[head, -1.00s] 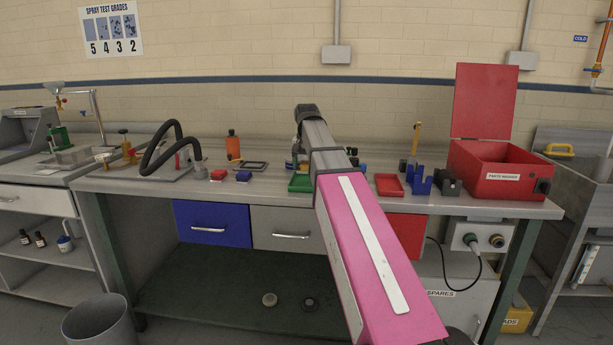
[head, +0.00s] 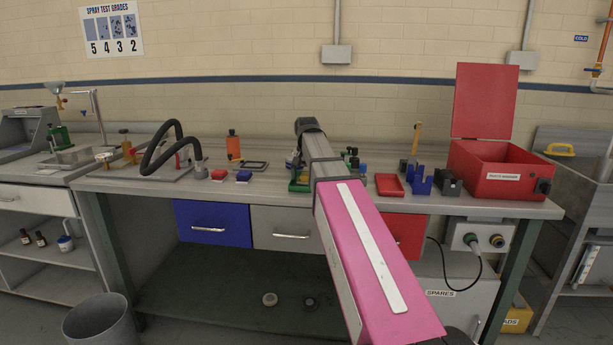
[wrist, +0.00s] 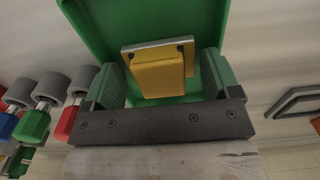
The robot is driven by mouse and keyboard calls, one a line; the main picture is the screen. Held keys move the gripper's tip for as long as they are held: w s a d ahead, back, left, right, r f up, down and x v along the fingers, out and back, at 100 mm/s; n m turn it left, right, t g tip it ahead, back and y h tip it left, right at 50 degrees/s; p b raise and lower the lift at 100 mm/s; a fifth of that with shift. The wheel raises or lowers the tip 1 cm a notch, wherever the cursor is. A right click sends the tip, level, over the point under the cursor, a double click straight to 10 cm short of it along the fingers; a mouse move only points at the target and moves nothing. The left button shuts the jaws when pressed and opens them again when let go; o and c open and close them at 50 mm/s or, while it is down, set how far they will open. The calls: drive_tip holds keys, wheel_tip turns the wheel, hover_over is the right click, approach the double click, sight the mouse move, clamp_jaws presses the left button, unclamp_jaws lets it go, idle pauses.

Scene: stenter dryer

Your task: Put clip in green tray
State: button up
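The green tray (wrist: 88,22) fills the top middle of the wrist view. In the head view only a part of the tray (head: 298,187) shows beside my arm. The clip (wrist: 158,75), yellow with a pale metal plate, shows in the wrist view against the tray floor, slightly turned. My gripper (wrist: 166,88) has its two green-padded fingers wide apart, one on each side of the clip. A gap shows between the clip and the right finger. The left finger is very close to the clip, and I cannot tell whether they touch. My arm hides most of this spot in the head view.
A red shallow tray (head: 389,185), blue holders (head: 420,181) and an open red box (head: 500,172) stand to the right. Several grey-capped coloured items (wrist: 45,95) lie close to the gripper. A dark frame (head: 254,166) and an orange bottle (head: 233,146) are left.

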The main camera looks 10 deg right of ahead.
sight(307, 174)
wheel_tip(307, 174, up, 12)
drive_tip(key=shift+r, duration=0.15)
idle(0.7)
drive_tip(key=shift+s, duration=0.1)
